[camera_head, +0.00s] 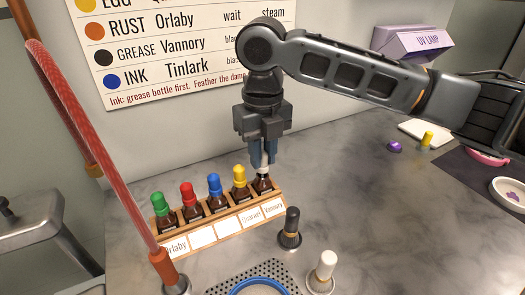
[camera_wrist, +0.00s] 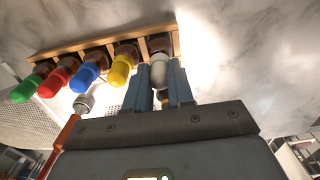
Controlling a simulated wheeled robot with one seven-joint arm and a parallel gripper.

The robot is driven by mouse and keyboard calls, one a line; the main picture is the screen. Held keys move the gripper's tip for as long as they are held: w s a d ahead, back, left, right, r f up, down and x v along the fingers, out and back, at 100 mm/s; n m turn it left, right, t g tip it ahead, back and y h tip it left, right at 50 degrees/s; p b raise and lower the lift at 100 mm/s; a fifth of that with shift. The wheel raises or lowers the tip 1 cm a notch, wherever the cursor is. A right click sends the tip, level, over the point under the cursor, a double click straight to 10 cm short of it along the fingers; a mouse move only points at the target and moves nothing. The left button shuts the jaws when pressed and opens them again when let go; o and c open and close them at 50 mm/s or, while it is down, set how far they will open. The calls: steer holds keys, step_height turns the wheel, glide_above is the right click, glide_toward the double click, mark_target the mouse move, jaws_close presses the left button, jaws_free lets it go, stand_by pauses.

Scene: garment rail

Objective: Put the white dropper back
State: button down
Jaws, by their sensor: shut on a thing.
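My gripper (camera_head: 264,155) points down over the right end of the bottle rack (camera_head: 220,224) and is shut on the white dropper (camera_wrist: 160,70). The dropper's pale part shows between the fingers (camera_wrist: 160,90) in the wrist view. Directly below it, a brown bottle (camera_head: 263,185) stands in the rack's rightmost slot, behind the label "Vannory". The dropper's lower end is at the mouth of this bottle; I cannot tell whether it is fully seated.
Green (camera_head: 158,203), red (camera_head: 187,194), blue (camera_head: 214,185) and yellow (camera_head: 239,176) topped bottles fill the slots to the left. A black-topped item (camera_head: 291,228) and a white-topped item (camera_head: 324,268) stand in front. A red hose (camera_head: 75,110) hangs at left.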

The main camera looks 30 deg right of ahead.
steer(key=shift+f, duration=0.6)
stand_by(0.3)
steer(key=c, duration=0.9)
jaws_free()
steer(key=shift+r, duration=0.2)
steer(key=shift+r+p, duration=2.6)
steer(key=shift+r, duration=1)
